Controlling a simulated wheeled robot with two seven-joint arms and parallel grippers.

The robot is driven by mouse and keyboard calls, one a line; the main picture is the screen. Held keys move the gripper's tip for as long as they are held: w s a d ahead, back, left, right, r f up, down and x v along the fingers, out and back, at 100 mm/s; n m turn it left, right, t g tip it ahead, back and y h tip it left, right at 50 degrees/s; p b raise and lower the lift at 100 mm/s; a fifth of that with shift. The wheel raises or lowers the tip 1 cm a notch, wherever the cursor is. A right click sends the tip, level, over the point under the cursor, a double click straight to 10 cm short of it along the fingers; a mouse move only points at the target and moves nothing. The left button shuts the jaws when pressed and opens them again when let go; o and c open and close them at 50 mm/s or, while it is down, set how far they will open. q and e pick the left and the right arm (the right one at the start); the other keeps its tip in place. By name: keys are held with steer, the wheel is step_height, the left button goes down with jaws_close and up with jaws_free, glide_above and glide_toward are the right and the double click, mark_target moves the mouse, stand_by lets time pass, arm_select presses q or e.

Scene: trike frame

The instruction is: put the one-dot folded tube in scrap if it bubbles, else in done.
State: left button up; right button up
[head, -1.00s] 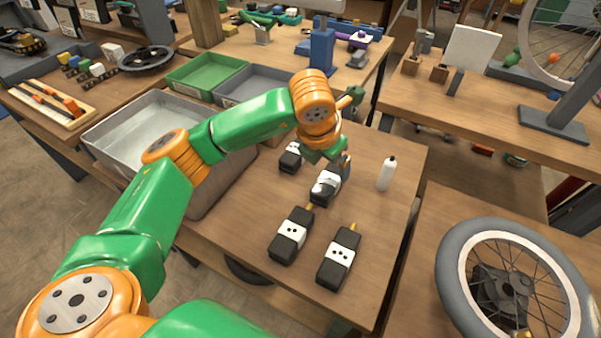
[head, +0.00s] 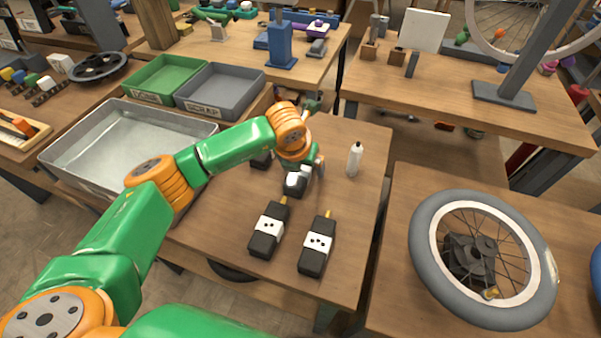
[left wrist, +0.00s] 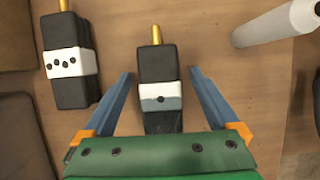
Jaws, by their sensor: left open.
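The one-dot folded tube (left wrist: 160,75) is black with a white band, one dot and a brass tip. It lies on the bench; in the head view the same tube (head: 296,181) is partly hidden by my gripper. My left gripper (left wrist: 160,76) is open, with one blue finger on each side of the tube. It also shows in the head view (head: 308,170). A metal tub (head: 75,160) with a shiny inside stands at the left. A green bin (head: 133,96) and a grey bin (head: 197,112) stand behind it; their labels are unreadable. My right gripper is out of view.
A several-dot tube (left wrist: 68,62) lies close left of the fingers. Two more tubes (head: 268,229) (head: 317,245) lie nearer me on the bench. A white bottle (head: 354,160) stands to the right. A wheel (head: 428,250) lies on the right-hand bench.

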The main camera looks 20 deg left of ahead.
arm_select(q)
steer(key=shift+f, duration=0.25)
jaws_close()
